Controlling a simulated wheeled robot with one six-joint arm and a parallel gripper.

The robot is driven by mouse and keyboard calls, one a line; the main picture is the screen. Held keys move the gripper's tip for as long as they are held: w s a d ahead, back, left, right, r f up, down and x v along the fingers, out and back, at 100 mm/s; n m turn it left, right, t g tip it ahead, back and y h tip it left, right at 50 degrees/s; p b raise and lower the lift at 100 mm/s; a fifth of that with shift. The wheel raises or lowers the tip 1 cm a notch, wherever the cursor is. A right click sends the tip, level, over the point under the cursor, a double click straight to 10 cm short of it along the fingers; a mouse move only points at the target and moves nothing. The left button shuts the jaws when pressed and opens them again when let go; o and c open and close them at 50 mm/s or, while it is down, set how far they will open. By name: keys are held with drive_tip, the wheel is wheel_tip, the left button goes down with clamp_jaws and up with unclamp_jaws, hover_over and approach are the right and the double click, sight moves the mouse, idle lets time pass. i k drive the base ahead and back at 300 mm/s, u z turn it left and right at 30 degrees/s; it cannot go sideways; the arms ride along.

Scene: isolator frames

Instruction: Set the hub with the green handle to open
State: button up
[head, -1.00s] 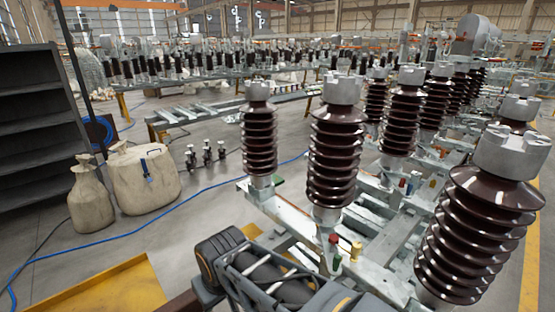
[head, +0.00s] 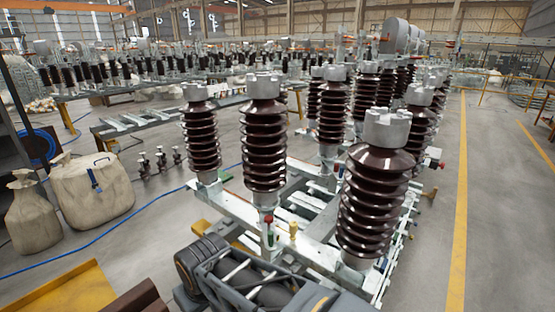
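Small coloured handles sit low on the pale metal frame (head: 312,257) among the brown ribbed insulators. Near the front, a red-topped handle with a green part below it (head: 270,238) stands between two insulators, with a yellow handle (head: 293,230) to its right. Another small red handle (head: 337,168) shows further back. The handles are too small to tell which hub each belongs to or how it is set. My arm fills the bottom middle of the head view, in front of the frame. My gripper's fingertips are not in view.
A large brown insulator (head: 372,205) stands at the front right of the frame, with others (head: 264,150) behind and left. Cream sacks (head: 92,188) stand at the left beside a blue hose (head: 110,238). Open floor lies right of the frame, with a yellow line (head: 457,230).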

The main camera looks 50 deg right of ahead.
sight(269, 238)
drive_tip(key=z, duration=2.55)
drive_tip(key=k, duration=0.7)
drive_tip(key=u, duration=1.1)
drive_tip(key=i, duration=0.9)
drive_tip(key=z, duration=0.1)
